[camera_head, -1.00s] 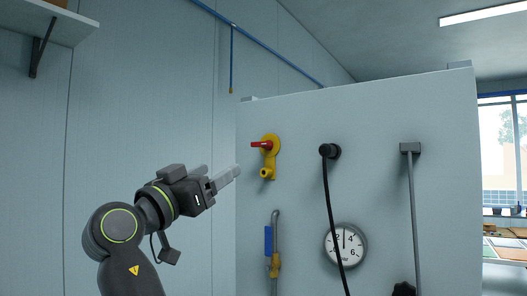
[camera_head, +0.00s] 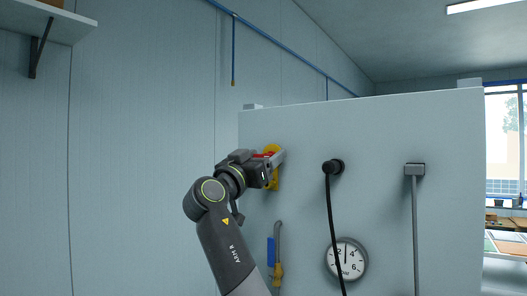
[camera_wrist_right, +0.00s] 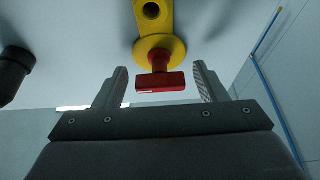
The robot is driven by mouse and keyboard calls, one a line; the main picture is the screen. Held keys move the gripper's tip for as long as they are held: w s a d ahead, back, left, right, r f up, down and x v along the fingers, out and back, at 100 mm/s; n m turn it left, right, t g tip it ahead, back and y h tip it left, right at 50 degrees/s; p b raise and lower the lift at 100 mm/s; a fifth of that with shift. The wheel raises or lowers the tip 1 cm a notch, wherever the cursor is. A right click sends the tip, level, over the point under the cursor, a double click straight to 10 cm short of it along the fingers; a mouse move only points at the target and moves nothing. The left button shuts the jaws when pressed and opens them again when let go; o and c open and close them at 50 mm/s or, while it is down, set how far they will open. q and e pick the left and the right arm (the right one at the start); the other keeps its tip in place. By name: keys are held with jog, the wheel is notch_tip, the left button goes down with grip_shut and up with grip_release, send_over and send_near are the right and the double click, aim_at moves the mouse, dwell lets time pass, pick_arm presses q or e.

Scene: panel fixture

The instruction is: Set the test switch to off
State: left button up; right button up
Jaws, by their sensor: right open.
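A yellow fixture (camera_head: 276,180) with a red handle (camera_head: 262,155) is at the panel's upper left; no label is readable, so I cannot confirm it is the test switch. My right gripper (camera_head: 279,157) is in front of it in the head view and hides part of it. In the right wrist view, the red handle (camera_wrist_right: 160,82) sits between the two spread fingers of the right gripper (camera_wrist_right: 161,86), with a gap on each side. The yellow fixture (camera_wrist_right: 158,45) is behind the handle. My left gripper is not in view.
Right of the fixture are a black knob with a cable (camera_head: 333,167) and a grey block with a rod (camera_head: 414,170). Below are a blue-handled valve (camera_head: 271,250) and a round gauge (camera_head: 347,260). A wall shelf (camera_head: 45,22) is at upper left.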

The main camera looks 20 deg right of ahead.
jog(key=shift+w, duration=0.1)
jog(key=c, duration=1)
